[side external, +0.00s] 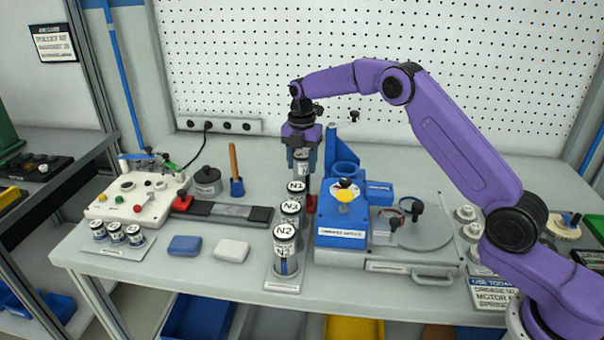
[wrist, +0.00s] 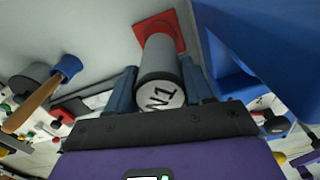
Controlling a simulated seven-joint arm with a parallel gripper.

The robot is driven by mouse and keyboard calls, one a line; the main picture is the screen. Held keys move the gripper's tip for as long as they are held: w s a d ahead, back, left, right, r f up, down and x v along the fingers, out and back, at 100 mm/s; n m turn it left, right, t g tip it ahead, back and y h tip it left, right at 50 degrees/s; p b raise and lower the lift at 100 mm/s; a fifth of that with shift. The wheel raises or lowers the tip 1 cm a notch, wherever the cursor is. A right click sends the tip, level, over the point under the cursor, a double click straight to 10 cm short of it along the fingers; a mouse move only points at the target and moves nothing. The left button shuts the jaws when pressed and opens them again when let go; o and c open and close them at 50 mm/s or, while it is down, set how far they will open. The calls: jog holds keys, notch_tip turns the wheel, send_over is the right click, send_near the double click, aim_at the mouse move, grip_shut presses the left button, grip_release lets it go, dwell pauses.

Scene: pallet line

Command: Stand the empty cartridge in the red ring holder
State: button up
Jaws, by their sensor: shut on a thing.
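My gripper (side external: 302,165) points down and is shut on a grey cartridge (side external: 302,156) with a white-labelled end. In the wrist view the cartridge (wrist: 160,75) sits between my fingers (wrist: 162,92), its label reading N1. The red ring holder (wrist: 158,28) shows beyond the cartridge's far end, which hides its middle. In the side view only a bit of the red holder (side external: 312,203) shows, behind the row of canisters. The cartridge looks upright above the holder; I cannot tell whether its lower end touches it.
Canisters marked N1 (side external: 296,187), N3 (side external: 290,209) and N2 (side external: 285,233) stand in a row in front of the holder. A blue-and-white machine (side external: 340,238) stands close on the right.

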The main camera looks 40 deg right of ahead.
aim_at(302, 172)
jog(key=shift+f, duration=1.7)
jog(key=shift+f, duration=0.15)
jog(key=o, duration=1.3)
